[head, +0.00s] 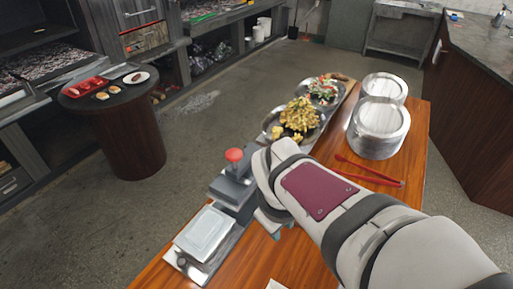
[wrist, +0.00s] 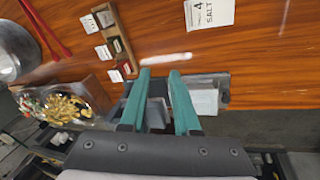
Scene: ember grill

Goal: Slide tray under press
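The press (head: 235,185), a dark grey block with a red ball knob, stands near the left edge of the wooden table. A pale, glassy tray (head: 203,233) lies on a flat grey base in front of the press, outside it; it seems to show as a light block in the wrist view (wrist: 204,102). My gripper (wrist: 160,73) is open, its two teal fingers apart with nothing visible between the tips. It points down over the table, to the right of the press and tray in the head view, where my arm mostly hides it.
Platters of food (head: 293,122), lidded round metal containers (head: 379,128) and red tongs (head: 368,172) occupy the table's far part. A small spice rack (wrist: 115,45) and a salt card (wrist: 209,13) lie nearby. A round side table (head: 112,100) stands apart at left.

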